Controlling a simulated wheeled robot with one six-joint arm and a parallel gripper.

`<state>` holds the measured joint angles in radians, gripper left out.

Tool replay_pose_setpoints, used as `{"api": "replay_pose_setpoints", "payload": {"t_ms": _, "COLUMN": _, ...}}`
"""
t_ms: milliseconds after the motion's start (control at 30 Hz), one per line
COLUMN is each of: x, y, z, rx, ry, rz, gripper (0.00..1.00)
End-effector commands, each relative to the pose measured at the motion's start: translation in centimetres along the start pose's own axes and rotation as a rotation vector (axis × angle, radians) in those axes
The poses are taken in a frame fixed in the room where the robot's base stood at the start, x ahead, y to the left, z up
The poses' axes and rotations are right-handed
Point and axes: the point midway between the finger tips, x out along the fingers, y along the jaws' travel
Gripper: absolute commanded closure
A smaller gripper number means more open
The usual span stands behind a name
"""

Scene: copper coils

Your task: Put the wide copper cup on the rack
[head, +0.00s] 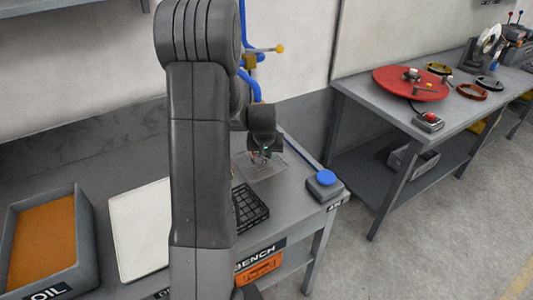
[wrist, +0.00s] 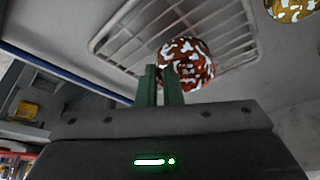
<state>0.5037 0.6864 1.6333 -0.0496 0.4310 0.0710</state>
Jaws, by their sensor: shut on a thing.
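My gripper (wrist: 160,85) has green fingers and is shut on the copper cup (wrist: 188,66), which is shiny with white mottled reflections. The cup sits at the fingertips, partly hidden behind them. In the wrist view it lies against the wire rack (wrist: 108,42) behind it; I cannot tell whether they touch. In the head view my gripper (head: 260,157) is over the wire rack (head: 272,172) on the bench, and the cup is too small to make out clearly.
A gold mottled object (wrist: 292,8) shows at the wrist view's upper right. A black mesh tray (head: 250,208), a white board (head: 140,230), an oil bin (head: 85,245) and a blue-topped block (head: 325,184) stand on the bench. Blue pipe (head: 250,85) rises behind.

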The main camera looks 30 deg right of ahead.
Motion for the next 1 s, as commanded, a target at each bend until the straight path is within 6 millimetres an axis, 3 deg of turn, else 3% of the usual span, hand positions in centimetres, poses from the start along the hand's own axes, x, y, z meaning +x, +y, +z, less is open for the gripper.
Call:
{"api": "replay_pose_setpoints", "payload": {"t_ms": 33, "x": 0.2, "y": 0.0, "z": 0.1, "rx": 0.0, "ry": 0.0, "rz": 0.0, "gripper": 0.92}}
{"api": "replay_pose_setpoints", "payload": {"t_ms": 133, "x": 0.1, "y": 0.0, "z": 0.1, "rx": 0.0, "ry": 0.0, "rz": 0.0, "gripper": 0.72}}
{"api": "replay_pose_setpoints", "payload": {"t_ms": 567, "x": -0.6, "y": 0.0, "z": -0.1, "rx": 0.0, "ry": 0.002, "rz": 0.0, "gripper": 0.72}}
{"api": "replay_pose_setpoints", "payload": {"t_ms": 1000, "x": -8.0, "y": 0.0, "z": -0.1, "rx": -0.001, "ry": 0.004, "rz": 0.0, "gripper": 0.72}}
